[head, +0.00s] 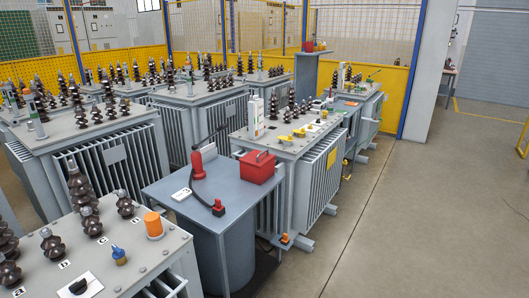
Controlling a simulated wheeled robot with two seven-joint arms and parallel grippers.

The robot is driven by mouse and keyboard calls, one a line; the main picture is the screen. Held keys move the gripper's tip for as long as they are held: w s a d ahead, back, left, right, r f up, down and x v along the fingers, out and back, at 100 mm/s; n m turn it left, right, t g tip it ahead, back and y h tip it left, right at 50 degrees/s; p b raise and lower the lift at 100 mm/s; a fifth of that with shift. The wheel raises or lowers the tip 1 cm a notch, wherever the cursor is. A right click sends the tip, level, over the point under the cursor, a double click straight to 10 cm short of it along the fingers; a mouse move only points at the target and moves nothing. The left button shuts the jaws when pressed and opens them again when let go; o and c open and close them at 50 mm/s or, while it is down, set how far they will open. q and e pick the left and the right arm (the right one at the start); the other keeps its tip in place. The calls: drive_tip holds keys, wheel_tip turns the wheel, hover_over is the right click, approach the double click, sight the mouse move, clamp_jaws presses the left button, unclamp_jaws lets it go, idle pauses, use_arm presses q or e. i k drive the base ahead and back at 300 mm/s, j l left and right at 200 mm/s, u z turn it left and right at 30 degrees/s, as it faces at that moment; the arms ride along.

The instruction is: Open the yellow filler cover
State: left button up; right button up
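Two small yellow parts sit on the grey top of the middle transformer (270,143), a front one (284,140) and one just behind it (299,133). They are too small to tell which is the filler cover, or whether either is open or closed. An orange cylindrical cap (153,225) stands on the near transformer's top (130,262) at the lower left, with a small blue and yellow fitting (119,256) beside it. Neither of my grippers shows in the head view.
More transformers stand behind. The floor (410,210) at right is clear.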

sight(289, 138)
drive_tip(key=i+l+u, duration=0.1)
drive_tip(key=i, duration=0.2)
drive_tip(key=i+l+u, duration=0.1)
drive_tip(key=i, duration=0.25)
drive_tip(key=i+l+u, duration=0.15)
drive_tip(key=u, duration=0.2)
drive_tip(key=i+l+u, duration=0.15)
drive_tip(key=l+u, duration=0.2)
drive_tip(key=i+l+u, duration=0.1)
drive_tip(key=u, duration=0.25)
drive_tip(key=i+l, duration=0.15)
drive_tip(key=l, duration=0.25)
drive_tip(key=i+l+u, duration=0.15)
drive_tip(key=l, duration=0.3)
drive_tip(key=i+l, duration=0.15)
drive_tip(key=l, duration=0.25)
drive_tip(key=i+l+u, duration=0.1)
drive_tip(key=l, duration=0.35)
drive_tip(key=i+l+u, duration=0.1)
drive_tip(key=l, duration=0.35)
drive_tip(key=i+l, duration=0.15)
drive_tip(key=l, duration=0.3)
drive_tip(key=i+l+u, duration=0.1)
drive_tip(key=l, duration=0.35)
